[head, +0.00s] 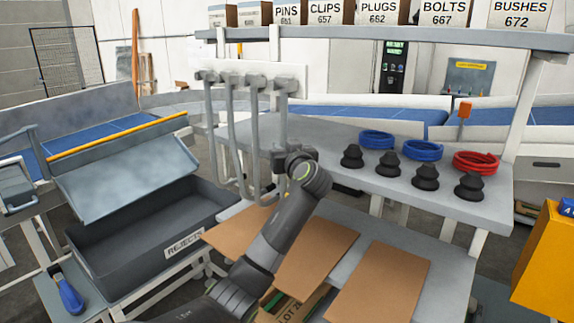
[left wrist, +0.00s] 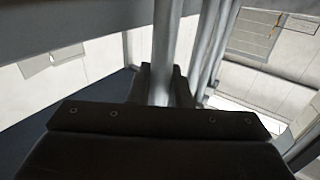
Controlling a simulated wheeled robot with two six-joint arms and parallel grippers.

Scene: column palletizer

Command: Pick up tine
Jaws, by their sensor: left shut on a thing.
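Several grey metal tines hang side by side from a white rail (head: 250,75) above the bench, with long shafts and curved lower ends. My left gripper (head: 281,160) is at the shaft of the rightmost tine (head: 283,122), and my wrist hides part of the tine's lower end. In the left wrist view the dark fingers (left wrist: 160,85) are shut on the tine's grey shaft (left wrist: 166,45), which runs up out of the picture. The tine's top still appears to be at the rail. My right gripper does not show.
Black suction cups (head: 388,164), blue hose coils (head: 423,150) and a red coil (head: 476,162) stand on the grey bench (head: 450,195) to the right. A dark rejects bin (head: 150,235) is at left. Cardboard sheets (head: 380,285) lie on the lower shelf. Labelled boxes line the top shelf.

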